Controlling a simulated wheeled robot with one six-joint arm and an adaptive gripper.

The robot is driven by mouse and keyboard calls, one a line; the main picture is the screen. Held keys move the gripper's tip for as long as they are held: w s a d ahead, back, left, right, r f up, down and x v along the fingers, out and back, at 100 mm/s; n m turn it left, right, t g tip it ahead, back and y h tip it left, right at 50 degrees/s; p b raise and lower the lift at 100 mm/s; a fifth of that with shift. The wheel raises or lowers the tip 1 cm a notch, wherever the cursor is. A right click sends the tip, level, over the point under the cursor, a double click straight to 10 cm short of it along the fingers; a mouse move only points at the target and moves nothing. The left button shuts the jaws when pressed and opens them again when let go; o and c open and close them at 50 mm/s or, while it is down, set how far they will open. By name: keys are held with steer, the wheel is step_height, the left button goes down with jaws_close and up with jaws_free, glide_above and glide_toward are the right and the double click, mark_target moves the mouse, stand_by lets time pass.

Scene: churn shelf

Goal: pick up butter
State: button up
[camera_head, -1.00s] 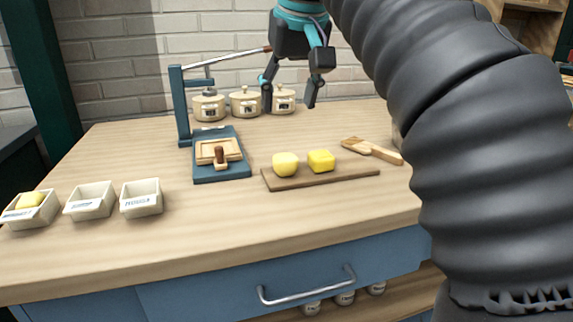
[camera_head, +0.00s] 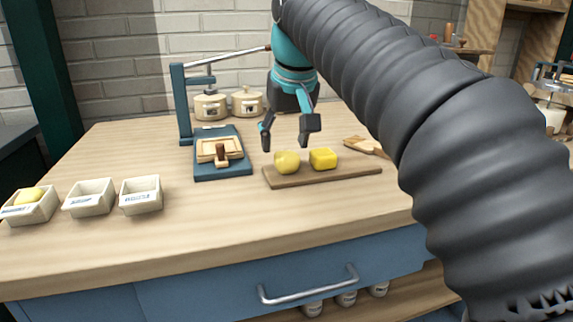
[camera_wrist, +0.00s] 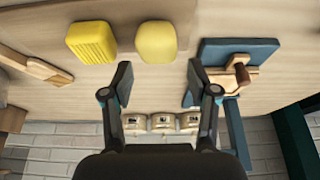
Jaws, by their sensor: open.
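Two yellow butter lumps sit side by side on a wooden board (camera_head: 340,176). The left one is a smooth rounded lump (camera_head: 287,164); the right one is a blockier lump (camera_head: 323,158). In the wrist view the smooth lump (camera_wrist: 156,42) lies just beyond the gap between my fingers, slightly left of its middle, and the ridged block (camera_wrist: 91,42) is further left. My gripper (camera_head: 287,140) is open and empty, above and just behind the smooth lump. Its two fingers also show spread apart in the wrist view (camera_wrist: 160,80).
A blue press (camera_head: 222,172) with a wooden mould stands left of the board. Lidded crocks (camera_head: 211,106) stand behind. A wooden paddle (camera_head: 362,145) lies right. White bins (camera_head: 89,198) stand front left, one holding a yellow lump (camera_head: 28,196). Clear tabletop lies in front.

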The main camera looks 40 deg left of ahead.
mark_target(284, 153)
steer(key=x, duration=0.4)
steer(key=shift+b, duration=0.35)
steer(key=shift+r, duration=0.1)
steer(key=shift+c, duration=0.2)
steer(key=c, duration=0.8)
